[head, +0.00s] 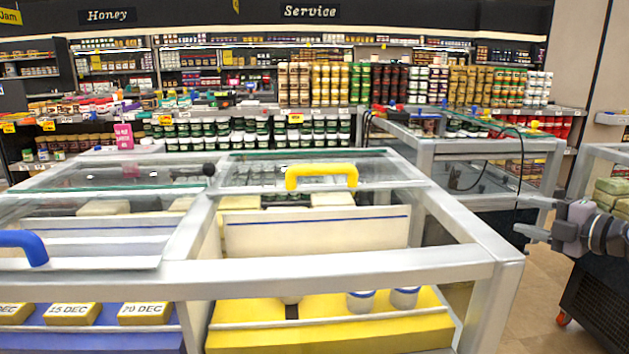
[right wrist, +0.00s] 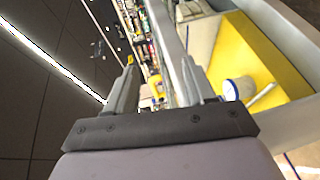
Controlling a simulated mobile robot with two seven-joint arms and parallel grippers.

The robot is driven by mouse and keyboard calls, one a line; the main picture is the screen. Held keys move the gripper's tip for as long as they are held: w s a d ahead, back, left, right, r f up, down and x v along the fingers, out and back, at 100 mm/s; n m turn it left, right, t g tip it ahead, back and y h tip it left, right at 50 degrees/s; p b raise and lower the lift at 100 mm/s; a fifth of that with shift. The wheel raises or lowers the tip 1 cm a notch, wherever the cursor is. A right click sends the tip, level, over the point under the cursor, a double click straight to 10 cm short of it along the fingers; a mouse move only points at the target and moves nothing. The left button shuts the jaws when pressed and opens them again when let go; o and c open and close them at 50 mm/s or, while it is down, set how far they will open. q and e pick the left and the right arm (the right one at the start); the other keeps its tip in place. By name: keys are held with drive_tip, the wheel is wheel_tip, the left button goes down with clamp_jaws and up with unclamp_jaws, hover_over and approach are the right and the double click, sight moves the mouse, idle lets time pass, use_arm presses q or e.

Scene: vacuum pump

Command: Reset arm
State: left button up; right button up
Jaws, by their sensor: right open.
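My right gripper (head: 536,228) reaches in from the right edge in the head view, beside the right front corner of the glass-topped case. It is open. In the right wrist view its two fingers (right wrist: 160,82) stand apart, with nothing held between them. The shop scene shows in the gap behind them. My left gripper is in neither view.
The metal-framed case (head: 350,273) stands in front, with a yellow handle (head: 321,170) on its glass lid and a blue handle (head: 26,243) at left. A yellow tray (head: 330,335) holds white tubs (head: 404,298). Another case (head: 490,147) stands behind. Floor shows at right.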

drive_tip(key=s+a+f+m+h, duration=0.1)
drive_tip(key=s+a+f+m, duration=0.1)
drive_tip(key=s+f, duration=0.35)
drive_tip(key=s+a+f+m, duration=0.2)
drive_tip(key=f, duration=0.6)
drive_tip(key=s+a+f+m+h, duration=0.1)
drive_tip(key=s+a+f+m, duration=0.1)
drive_tip(key=s+a+f, duration=0.3)
drive_tip(key=s+a+f+m+g+h, duration=0.25)
drive_tip(key=s+f+m+g, duration=0.35)
drive_tip(key=s+f, duration=1.2)
drive_tip(key=s+a+m+t, duration=0.25)
drive_tip(key=a+m, duration=0.55)
drive_tip(key=a, duration=0.7)
drive_tip(key=shift+g, duration=0.45)
drive_tip(key=r+p, duration=0.2)
drive_tip(key=p, duration=0.1)
drive_tip(key=s+r+p, duration=0.1)
drive_tip(key=r+p, duration=0.2)
drive_tip(key=shift+a+r, duration=0.1)
drive_tip(key=shift+s, duration=0.1)
